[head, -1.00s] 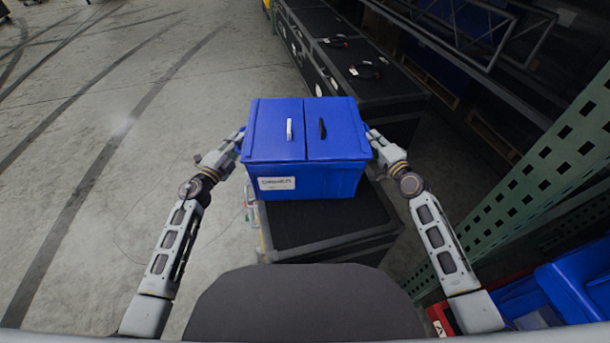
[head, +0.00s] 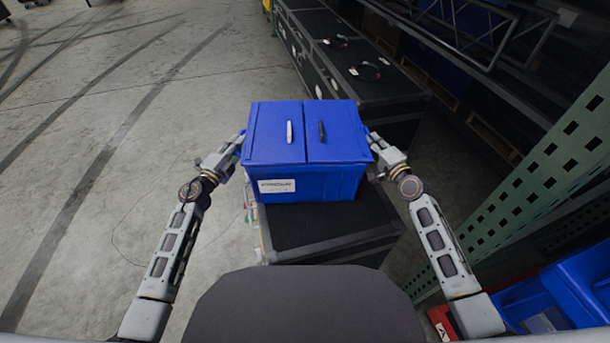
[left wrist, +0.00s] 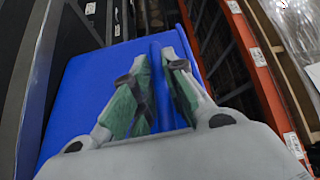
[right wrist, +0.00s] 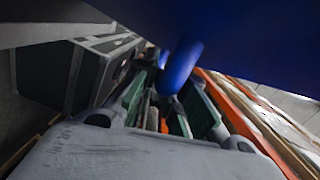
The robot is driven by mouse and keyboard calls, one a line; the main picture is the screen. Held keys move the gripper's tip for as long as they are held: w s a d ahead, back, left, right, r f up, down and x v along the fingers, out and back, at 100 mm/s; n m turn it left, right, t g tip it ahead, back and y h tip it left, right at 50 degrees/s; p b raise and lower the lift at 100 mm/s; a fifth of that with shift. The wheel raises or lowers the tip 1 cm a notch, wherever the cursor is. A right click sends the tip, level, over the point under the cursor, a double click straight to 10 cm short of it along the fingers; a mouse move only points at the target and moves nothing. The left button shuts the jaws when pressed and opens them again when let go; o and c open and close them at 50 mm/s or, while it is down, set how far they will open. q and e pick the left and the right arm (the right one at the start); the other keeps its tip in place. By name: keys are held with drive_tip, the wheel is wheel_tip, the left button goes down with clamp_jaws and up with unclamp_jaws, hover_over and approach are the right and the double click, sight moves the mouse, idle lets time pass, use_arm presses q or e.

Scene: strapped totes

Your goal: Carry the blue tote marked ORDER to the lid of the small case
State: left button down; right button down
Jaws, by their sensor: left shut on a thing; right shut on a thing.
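The blue tote (head: 305,180) has a two-part lid with a white handle and a black handle, and a white label on its front whose text is too blurred to read. It is upright between my two grippers, over the black case (head: 320,232). My left gripper (head: 240,145) is shut on the tote's left side; in the left wrist view its fingers (left wrist: 158,85) close on the blue rim. My right gripper (head: 373,143) is shut on the right side; in the right wrist view its fingers (right wrist: 165,105) are by a blue edge. Whether the tote touches the case cannot be told.
A row of long black cases (head: 345,60) with headset-like items on top runs behind the tote. A green perforated rack post (head: 540,165) stands at the right, with blue bins (head: 560,290) below it. The concrete floor (head: 100,120) at the left is open.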

use_arm(q)
drive_tip(key=shift+d, duration=0.15)
use_arm(e)
drive_tip(key=shift+a, duration=0.15)
use_arm(q)
drive_tip(key=c, duration=1.9)
unclamp_jaws()
drive_tip(key=shift+f, duration=0.1)
use_arm(e)
drive_tip(key=c, duration=1.9)
unclamp_jaws()
drive_tip(key=shift+f, duration=0.1)
use_arm(q)
drive_tip(key=o, duration=0.4)
drive_tip(key=shift+s, duration=0.1)
use_arm(e)
drive_tip(key=o, duration=0.4)
drive_tip(key=shift+s, duration=0.1)
use_arm(q)
drive_tip(key=shift+o, duration=0.2)
use_arm(e)
drive_tip(key=shift+o, duration=0.2)
use_arm(q)
drive_tip(key=shift+s+a, duration=0.15)
drive_tip(key=shift+a, duration=0.05)
drive_tip(key=r+v, duration=0.1)
drive_tip(key=v, duration=1)
drive_tip(key=shift+s+f, duration=0.25)
drive_tip(key=shift+f, duration=0.2)
drive_tip(key=shift+a, duration=0.1)
